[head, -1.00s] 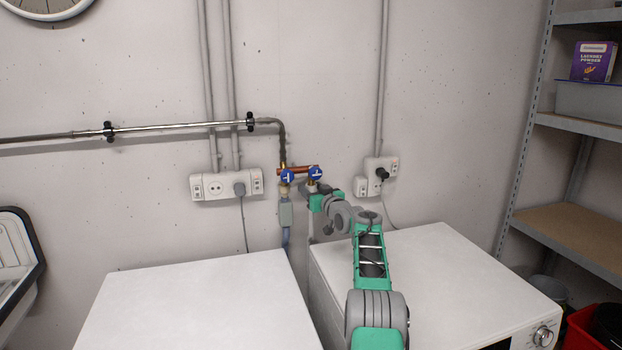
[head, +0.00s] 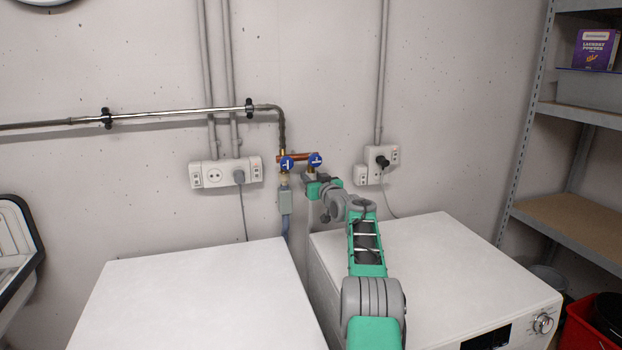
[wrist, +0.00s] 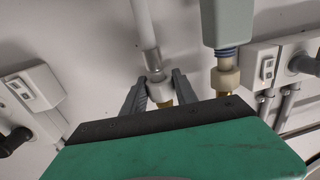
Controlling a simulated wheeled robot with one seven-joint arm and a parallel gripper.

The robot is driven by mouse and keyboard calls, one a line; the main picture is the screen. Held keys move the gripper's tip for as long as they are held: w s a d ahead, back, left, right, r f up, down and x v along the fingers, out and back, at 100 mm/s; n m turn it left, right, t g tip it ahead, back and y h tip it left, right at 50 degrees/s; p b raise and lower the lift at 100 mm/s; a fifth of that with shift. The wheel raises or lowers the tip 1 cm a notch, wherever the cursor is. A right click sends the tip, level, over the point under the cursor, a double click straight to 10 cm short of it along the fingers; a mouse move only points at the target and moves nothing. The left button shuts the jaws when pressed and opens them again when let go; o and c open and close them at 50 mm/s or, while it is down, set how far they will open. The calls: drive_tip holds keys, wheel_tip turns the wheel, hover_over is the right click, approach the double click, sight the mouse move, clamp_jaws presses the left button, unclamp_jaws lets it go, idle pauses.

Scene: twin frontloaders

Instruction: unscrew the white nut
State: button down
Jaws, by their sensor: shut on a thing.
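The white nut (wrist: 160,91) sits at the end of a pale grey hose (wrist: 144,24), against a brass fitting, in the wrist view. My gripper (wrist: 159,92) has one finger on each side of this nut and is shut on it. In the head view my gripper (head: 313,187) is just below the right blue-handled valve (head: 316,160); the nut is hidden there.
The left blue-handled valve (head: 287,164) and its grey box (head: 285,201) are close beside my gripper. Wall sockets (head: 225,173) (head: 377,164) flank the valves. Two white machines (head: 190,295) (head: 440,270) stand below, with a narrow gap between them. A shelf (head: 575,222) is at right.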

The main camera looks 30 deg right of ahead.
drive_tip(key=shift+a+f+m+h+b, duration=0.15)
drive_tip(key=shift+f+m+h+b, duration=0.15)
drive_tip(key=shift+h+b, duration=0.35)
drive_tip(key=shift+m+g+h+b, duration=0.3)
drive_tip(key=shift+m+h+b, duration=0.25)
drive_tip(key=shift+b, duration=0.45)
drive_tip(key=shift+w+a+m+h+b, duration=0.15)
drive_tip(key=shift+m+h+b, duration=0.25)
drive_tip(key=shift+h, duration=0.2)
drive_tip(key=m+g+h, duration=0.1)
drive_tip(key=m+h+p, duration=0.1)
drive_tip(key=shift+r+g+h, duration=0.35)
drive_tip(key=shift+g+h, duration=0.05)
drive_tip(key=shift+d+f+m+g+h, duration=0.1)
drive_tip(key=shift+d+m+g+h, duration=0.2)
drive_tip(key=shift+h, duration=0.3)
drive_tip(key=c, duration=1.1)
unclamp_jaws()
drive_tip(key=shift+f, duration=0.1)
